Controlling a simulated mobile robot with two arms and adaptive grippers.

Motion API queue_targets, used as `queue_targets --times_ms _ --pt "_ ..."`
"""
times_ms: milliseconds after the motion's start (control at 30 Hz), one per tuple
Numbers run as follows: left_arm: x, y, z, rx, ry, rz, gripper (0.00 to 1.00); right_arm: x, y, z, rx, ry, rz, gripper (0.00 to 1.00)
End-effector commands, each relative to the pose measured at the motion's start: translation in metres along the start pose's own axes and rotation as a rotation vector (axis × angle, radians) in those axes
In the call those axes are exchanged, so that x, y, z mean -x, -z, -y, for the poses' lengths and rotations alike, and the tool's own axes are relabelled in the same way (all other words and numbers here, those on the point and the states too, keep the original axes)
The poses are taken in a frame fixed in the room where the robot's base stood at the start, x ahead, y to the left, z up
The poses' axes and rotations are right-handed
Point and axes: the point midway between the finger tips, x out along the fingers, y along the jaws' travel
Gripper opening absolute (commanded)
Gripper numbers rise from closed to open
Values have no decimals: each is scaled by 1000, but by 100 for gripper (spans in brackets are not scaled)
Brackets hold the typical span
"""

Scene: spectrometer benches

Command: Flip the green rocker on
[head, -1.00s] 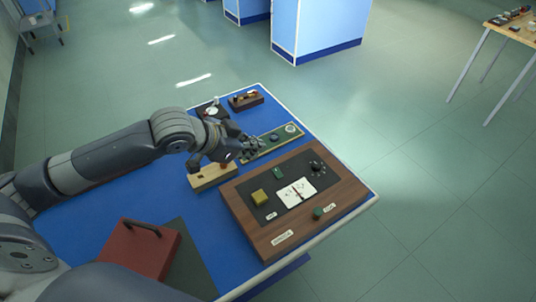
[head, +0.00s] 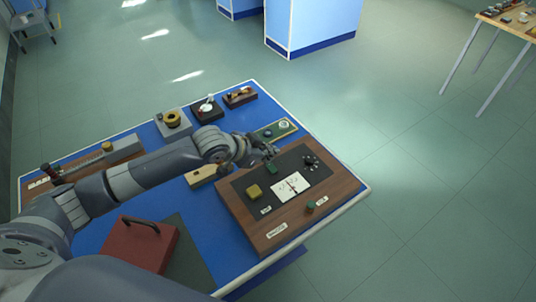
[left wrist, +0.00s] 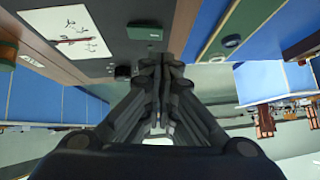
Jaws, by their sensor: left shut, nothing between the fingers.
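The green rocker (head: 271,168) is a small block on the black plate of a wooden-framed panel (head: 230,206). It also shows in the left wrist view (left wrist: 145,31), just beyond the fingertips. I cannot tell which way it is tilted. My left gripper (head: 268,152) is over the panel's far edge, close to the rocker. In the left wrist view the fingers (left wrist: 160,62) are together with nothing between them, and a gap shows between them and the rocker. My right gripper is not in view.
A red box with a handle (head: 137,250) stands at the front left.

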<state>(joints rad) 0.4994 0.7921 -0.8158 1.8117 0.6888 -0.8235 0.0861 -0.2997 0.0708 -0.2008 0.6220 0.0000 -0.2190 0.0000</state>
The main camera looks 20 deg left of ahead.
Motion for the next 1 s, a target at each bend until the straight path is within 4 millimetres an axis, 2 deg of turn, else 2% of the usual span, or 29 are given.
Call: queue_targets --times_ms 233,1000 --pt "-12 -11 -1 1 -1 -3 0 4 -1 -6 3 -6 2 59" --pt "-18 -17 2 1 -2 -2 0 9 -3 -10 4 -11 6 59"
